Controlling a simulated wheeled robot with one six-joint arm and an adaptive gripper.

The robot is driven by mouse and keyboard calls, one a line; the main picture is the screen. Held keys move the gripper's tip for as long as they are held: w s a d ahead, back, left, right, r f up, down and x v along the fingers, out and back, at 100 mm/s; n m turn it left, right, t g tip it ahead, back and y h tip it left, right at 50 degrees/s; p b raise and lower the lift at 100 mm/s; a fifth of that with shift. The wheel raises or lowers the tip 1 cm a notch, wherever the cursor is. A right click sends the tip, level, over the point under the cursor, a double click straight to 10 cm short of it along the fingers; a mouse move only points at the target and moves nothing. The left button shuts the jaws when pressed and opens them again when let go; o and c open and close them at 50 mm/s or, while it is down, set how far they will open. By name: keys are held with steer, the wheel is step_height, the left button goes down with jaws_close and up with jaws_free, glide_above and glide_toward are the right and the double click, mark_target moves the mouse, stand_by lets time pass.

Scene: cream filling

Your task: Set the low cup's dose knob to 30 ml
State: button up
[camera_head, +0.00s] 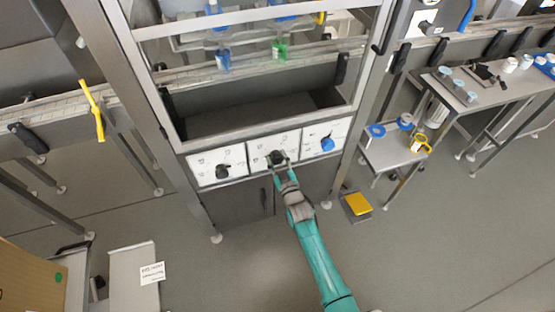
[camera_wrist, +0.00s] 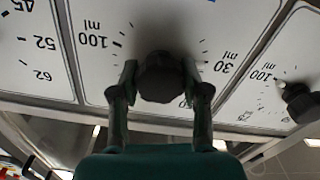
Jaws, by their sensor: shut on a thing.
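My gripper (camera_head: 281,164) is at the middle of three white dial panels on the front of the machine. In the wrist view my gripper (camera_wrist: 160,88) has one finger on each side of a black dose knob (camera_wrist: 160,70) and is shut on it. This knob also shows in the head view (camera_head: 276,155). Around it the panel (camera_wrist: 185,20) reads "100 ml" on the left, "30 ml" on the right and 60 below, partly behind a finger. I cannot make out where the knob's pointer stands.
In the head view a black knob (camera_head: 222,171) is on the left panel and a blue knob (camera_head: 327,144) on the right panel. Blue (camera_head: 222,60) and green (camera_head: 279,50) items stand behind the glass. A yellow-topped pedal (camera_head: 358,204) lies on the floor at right.

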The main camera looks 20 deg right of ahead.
steer(key=o, duration=1.2)
steer(key=shift+c, duration=0.2)
steer(key=s, duration=1.2)
steer(key=shift+s, duration=0.1)
steer(key=s+r+m+g, duration=0.1)
steer(key=s+r+g, duration=0.15)
steer(key=s, duration=2.25)
steer(key=s+r+m, duration=0.2)
steer(key=s+r, duration=1.2)
steer(key=s, duration=0.2)
steer(key=shift+s+r+g, duration=0.25)
steer(key=shift+r+g, duration=0.05)
steer(key=shift+g, duration=0.05)
